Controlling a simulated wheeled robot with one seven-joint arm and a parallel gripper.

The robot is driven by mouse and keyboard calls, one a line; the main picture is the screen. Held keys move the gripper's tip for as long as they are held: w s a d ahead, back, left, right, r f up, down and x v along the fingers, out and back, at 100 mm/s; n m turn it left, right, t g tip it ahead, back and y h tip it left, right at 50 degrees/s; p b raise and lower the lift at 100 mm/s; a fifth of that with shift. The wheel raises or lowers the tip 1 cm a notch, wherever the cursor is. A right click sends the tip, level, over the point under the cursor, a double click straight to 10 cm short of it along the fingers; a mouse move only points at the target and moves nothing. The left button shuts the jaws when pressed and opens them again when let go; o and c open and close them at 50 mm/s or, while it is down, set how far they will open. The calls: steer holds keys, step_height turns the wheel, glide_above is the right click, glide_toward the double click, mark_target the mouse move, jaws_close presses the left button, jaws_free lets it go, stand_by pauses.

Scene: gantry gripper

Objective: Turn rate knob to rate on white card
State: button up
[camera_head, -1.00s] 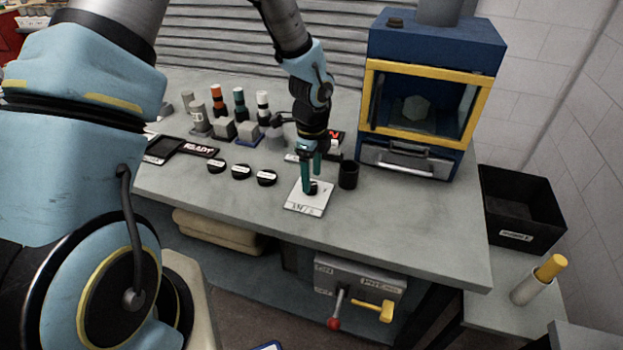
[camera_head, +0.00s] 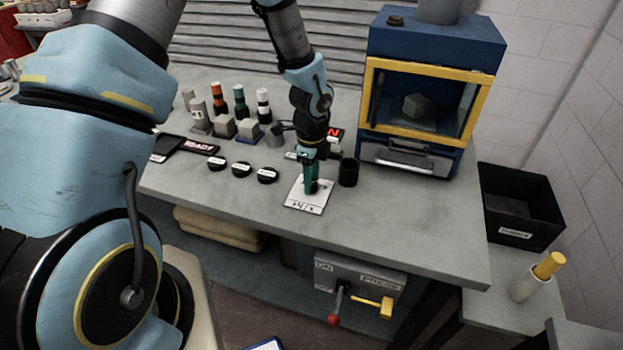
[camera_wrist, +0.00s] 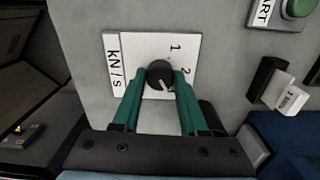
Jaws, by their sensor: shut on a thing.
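The rate knob (camera_wrist: 158,72) is small, round and black with a white pointer line. It sits on a white plate (camera_wrist: 134,47) marked "1", "2" and "KN/s". In the wrist view the pointer line runs toward the lower right, away from the "1". My gripper (camera_wrist: 159,80) is shut on the knob, with one teal finger on each side. In the head view my gripper (camera_head: 312,188) stands upright over the white plate (camera_head: 300,203), and its fingers hide the knob. I cannot make out a separate white card with a rate.
A black cup (camera_head: 348,172) stands close right of my gripper. Several black discs (camera_head: 241,170) lie to the left. A blue press with a yellow frame (camera_head: 368,95) stands behind right. A green START button (camera_wrist: 298,8) is near. The table front (camera_head: 400,240) is clear.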

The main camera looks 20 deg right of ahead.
jaws_close()
steer(key=shift+n, duration=0.4)
steer(key=n+b, duration=0.2)
steer(key=n, duration=0.3)
steer(key=shift+b, duration=0.3)
steer(key=n+b, duration=0.2)
steer(key=n, duration=0.4)
steer(key=n+b, duration=0.1)
steer(key=n, duration=1.1)
steer(key=shift+w, duration=0.1)
steer(key=o, duration=0.8)
jaws_free()
